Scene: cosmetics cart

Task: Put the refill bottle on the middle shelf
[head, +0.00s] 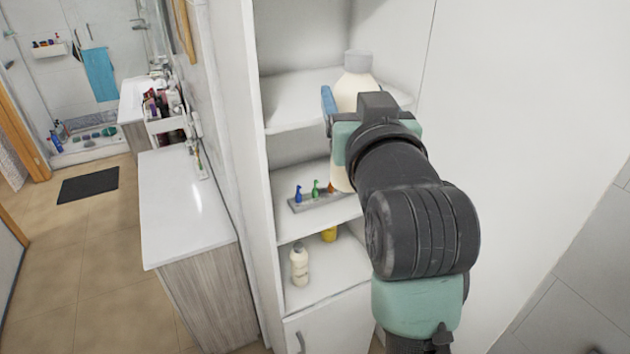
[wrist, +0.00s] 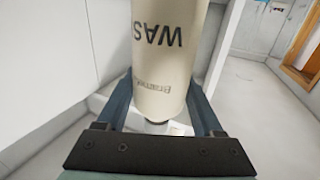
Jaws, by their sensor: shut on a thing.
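The refill bottle (head: 355,90) is cream with a grey cap and stands upright in the head view, in front of the open cabinet. In the wrist view the bottle (wrist: 165,60) shows dark lettering, upside down. My gripper (wrist: 160,105) is shut on it, with one blue finger at each side. In the head view my gripper and arm cover much of the bottle, and its lower end shows at the height of the middle shelf (head: 343,210). I cannot tell whether it touches the shelf.
A grey tray (head: 295,206) with small blue, green and orange bottles occupies the middle shelf's left part. The upper shelf (head: 290,100) looks bare. The lower shelf holds a cream bottle (head: 299,264) and a yellow item (head: 329,234). A white counter (head: 185,205) stands left.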

